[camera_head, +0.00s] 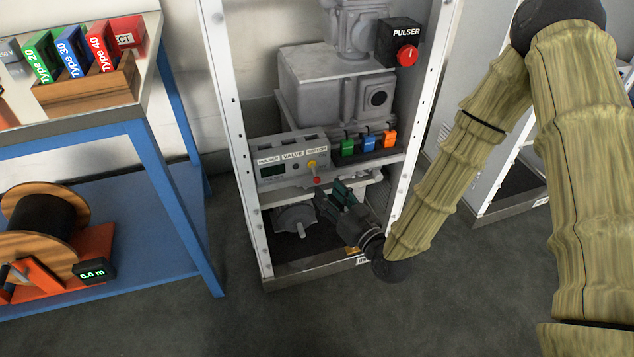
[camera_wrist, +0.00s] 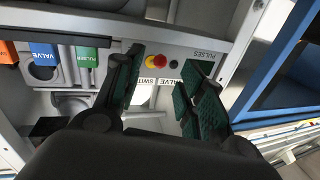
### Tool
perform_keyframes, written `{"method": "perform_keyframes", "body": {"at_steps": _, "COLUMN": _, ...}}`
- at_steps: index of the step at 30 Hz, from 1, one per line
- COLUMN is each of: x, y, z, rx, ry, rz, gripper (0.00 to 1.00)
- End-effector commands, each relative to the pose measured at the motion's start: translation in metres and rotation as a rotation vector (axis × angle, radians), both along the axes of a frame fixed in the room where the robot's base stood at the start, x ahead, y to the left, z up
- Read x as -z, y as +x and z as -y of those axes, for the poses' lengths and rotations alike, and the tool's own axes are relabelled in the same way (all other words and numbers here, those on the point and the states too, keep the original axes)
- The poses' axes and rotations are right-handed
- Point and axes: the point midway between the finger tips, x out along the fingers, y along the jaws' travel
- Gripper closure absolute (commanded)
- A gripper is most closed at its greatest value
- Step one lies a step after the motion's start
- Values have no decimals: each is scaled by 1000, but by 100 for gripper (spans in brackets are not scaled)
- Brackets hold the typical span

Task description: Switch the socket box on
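In the wrist view, the yellow part (camera_wrist: 150,62) and red part (camera_wrist: 161,62) appear beyond the fingers, near labels. My gripper (camera_head: 329,192) has green-padded fingers spread apart just below and right of the box front. It is open and empty in the wrist view (camera_wrist: 162,92). Contact is not visible.
Green (camera_head: 347,147), blue (camera_head: 368,143) and orange (camera_head: 389,138) plugs stand right of the box. A black PULSER unit (camera_head: 400,42) with a red button is above. The frame's post (camera_head: 425,100) stands beside my arm. A blue table (camera_head: 150,150) is left.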

Motion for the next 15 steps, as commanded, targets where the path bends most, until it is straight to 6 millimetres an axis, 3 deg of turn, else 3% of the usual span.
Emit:
{"method": "perform_keyframes", "body": {"at_steps": 9, "x": 1, "y": 40, "z": -26, "rx": 0, "ry": 1, "rz": 2, "gripper": 61}}
{"method": "perform_keyframes", "body": {"at_steps": 15, "x": 0, "y": 52, "z": -33, "rx": 0, "ry": 0, "rz": 1, "gripper": 61}}
